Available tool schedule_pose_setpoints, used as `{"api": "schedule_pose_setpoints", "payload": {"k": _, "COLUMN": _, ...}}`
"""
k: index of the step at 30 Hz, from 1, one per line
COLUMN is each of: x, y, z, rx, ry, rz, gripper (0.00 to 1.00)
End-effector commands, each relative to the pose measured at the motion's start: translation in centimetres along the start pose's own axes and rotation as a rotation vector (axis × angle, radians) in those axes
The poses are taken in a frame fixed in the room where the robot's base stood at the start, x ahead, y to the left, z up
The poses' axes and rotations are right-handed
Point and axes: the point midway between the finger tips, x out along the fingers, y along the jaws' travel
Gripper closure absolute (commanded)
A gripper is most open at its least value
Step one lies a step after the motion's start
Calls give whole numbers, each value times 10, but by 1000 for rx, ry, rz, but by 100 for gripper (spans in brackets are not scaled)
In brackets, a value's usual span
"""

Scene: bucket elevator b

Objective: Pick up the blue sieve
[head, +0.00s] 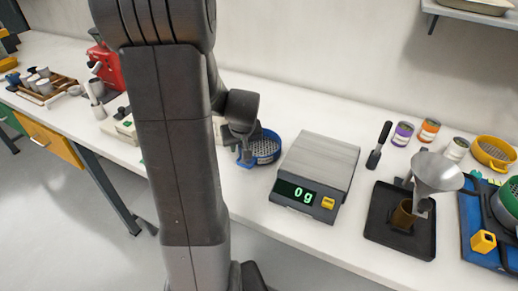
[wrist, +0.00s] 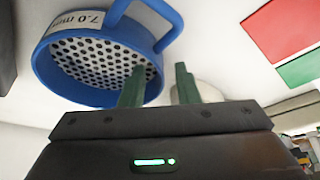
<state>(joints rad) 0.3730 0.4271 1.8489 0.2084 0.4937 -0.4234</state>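The blue sieve (head: 266,158) sits on the white bench, left of the scale, in the head view. In the wrist view the blue sieve (wrist: 58,91) fills the upper left, with a perforated grey mesh, a "7.0 mm" label and a blue loop handle at the upper right. My gripper (wrist: 159,76) is open, its two green fingers apart. The left finger overlaps the sieve's rim in the picture and the right finger is just outside it; I cannot tell whether either touches. In the head view my gripper (head: 244,152) is at the sieve's near left side, partly hidden by my arm.
A scale (head: 318,165) reading 0 g stands right of the sieve. Further right are a black tray (head: 380,233) with a funnel (head: 437,171), a black-handled tool (head: 379,145), small jars and a yellow sieve (head: 493,151). A red machine (head: 106,67) stands at the left.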

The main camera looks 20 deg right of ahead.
Motion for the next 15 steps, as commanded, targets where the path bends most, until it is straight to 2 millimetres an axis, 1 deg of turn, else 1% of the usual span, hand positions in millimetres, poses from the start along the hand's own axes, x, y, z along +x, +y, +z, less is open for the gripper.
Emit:
{"api": "schedule_pose_setpoints", "payload": {"k": 1, "x": 5, "y": 0, "z": 0, "rx": 0, "ry": -3, "rz": -1, "gripper": 71}}
{"api": "schedule_pose_setpoints", "payload": {"k": 3, "x": 9, "y": 0, "z": 0, "rx": 0, "ry": -2, "rz": 0, "gripper": 71}}
{"api": "schedule_pose_setpoints", "payload": {"k": 11, "x": 11, "y": 0, "z": 0, "rx": 0, "ry": 1, "rz": 1, "gripper": 71}}
{"api": "schedule_pose_setpoints", "payload": {"k": 12, "x": 11, "y": 0, "z": 0, "rx": 0, "ry": 1, "rz": 1, "gripper": 73}}
{"api": "schedule_pose_setpoints", "payload": {"k": 14, "x": 11, "y": 0, "z": 0, "rx": 0, "ry": 0, "rz": 0, "gripper": 85}}
{"api": "schedule_pose_setpoints", "payload": {"k": 15, "x": 11, "y": 0, "z": 0, "rx": 0, "ry": 0, "rz": 0, "gripper": 93}}
